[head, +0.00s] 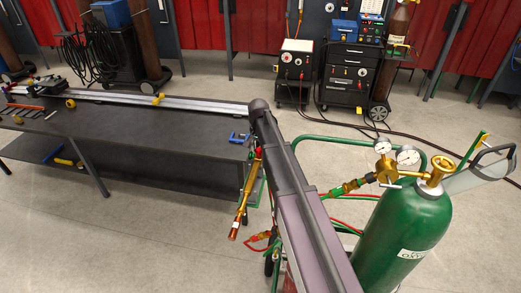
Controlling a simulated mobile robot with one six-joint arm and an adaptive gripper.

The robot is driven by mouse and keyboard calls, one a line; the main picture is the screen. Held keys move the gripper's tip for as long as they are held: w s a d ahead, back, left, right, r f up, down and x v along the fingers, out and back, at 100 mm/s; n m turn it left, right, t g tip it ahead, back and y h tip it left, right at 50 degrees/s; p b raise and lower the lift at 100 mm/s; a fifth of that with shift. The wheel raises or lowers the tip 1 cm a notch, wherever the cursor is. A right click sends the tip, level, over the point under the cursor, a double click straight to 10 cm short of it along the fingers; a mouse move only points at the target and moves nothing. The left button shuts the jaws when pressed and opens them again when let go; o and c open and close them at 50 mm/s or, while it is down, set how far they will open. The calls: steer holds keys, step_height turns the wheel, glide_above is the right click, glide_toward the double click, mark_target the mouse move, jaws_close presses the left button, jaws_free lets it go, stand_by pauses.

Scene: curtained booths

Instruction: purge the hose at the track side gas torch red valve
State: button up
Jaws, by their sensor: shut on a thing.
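A brass and copper gas torch (241,206) hangs steeply with its copper tip down, between the dark table and the green cylinder cart. A small red part (257,152) shows near its upper end, close to my arm. I cannot tell for sure whether this is the red valve. My arm crosses the middle of the view and hides what lies behind it. My gripper does not show, so its place relative to the torch cannot be seen. Red hose (262,249) and another brass fitting with red on it (261,237) show lower down, left of my arm.
A green oxygen cylinder (405,232) with brass regulator and gauges (408,155) stands at right on a green-framed cart. The dark table (150,122) with a metal rail (190,103) is at left. Welding machines (352,75) and floor cables are behind. Floor (130,245) is clear front left.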

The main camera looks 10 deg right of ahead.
steer(key=m, duration=0.4)
steer(key=shift+m, duration=0.3)
steer(key=o, duration=1.1)
steer(key=shift+a, duration=0.1)
steer(key=shift+o, duration=0.2)
steer(key=shift+w+r, duration=0.1)
steer(key=shift+r, duration=0.05)
